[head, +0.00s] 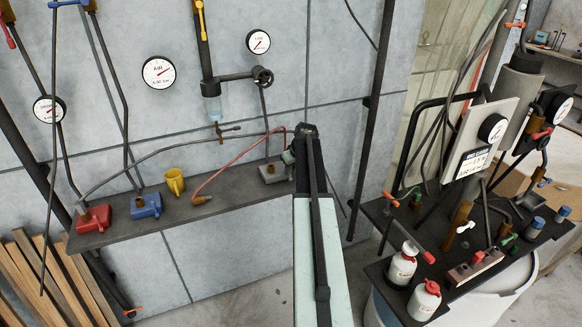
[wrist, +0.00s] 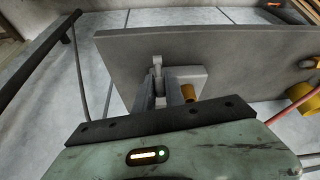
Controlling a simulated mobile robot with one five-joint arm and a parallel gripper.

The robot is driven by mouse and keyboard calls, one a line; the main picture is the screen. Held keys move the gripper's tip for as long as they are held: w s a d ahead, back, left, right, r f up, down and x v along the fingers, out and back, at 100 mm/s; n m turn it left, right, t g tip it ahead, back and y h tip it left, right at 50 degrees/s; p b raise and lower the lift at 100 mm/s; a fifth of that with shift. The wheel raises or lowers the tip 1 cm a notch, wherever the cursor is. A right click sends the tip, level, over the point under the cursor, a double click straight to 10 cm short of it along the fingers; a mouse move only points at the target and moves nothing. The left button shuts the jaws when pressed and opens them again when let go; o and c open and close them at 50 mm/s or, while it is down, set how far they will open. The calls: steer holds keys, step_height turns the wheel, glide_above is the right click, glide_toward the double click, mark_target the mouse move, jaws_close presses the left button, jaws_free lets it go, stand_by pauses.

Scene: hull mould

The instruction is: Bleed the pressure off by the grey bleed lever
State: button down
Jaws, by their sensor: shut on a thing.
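The grey valve block (head: 272,172) sits at the right end of the wall shelf, with a brass fitting on top and a pipe rising from it. In the wrist view the block (wrist: 193,76) lies just past my fingers, beside its brass fitting (wrist: 190,92). The grey bleed lever (wrist: 157,61) stands up between my fingertips. My gripper (wrist: 164,82) is shut on this lever. In the head view my gripper (head: 290,157) is at the right of the block, partly hidden by my arm; the lever cannot be made out there.
A dark vertical pipe (head: 372,110) stands right of my arm. A crowded bench (head: 385,210) is further right.

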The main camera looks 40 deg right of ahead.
steer(key=shift+w+g, duration=0.3)
stand_by(0.5)
steer(key=c, duration=1.4)
jaws_free()
steer(key=shift+r+p, duration=0.1)
steer(key=shift+p, duration=0.2)
steer(key=p+v, duration=0.7)
steer(key=shift+r, duration=0.3)
steer(key=shift+s+d, duration=0.1)
steer(key=shift+d, duration=0.05)
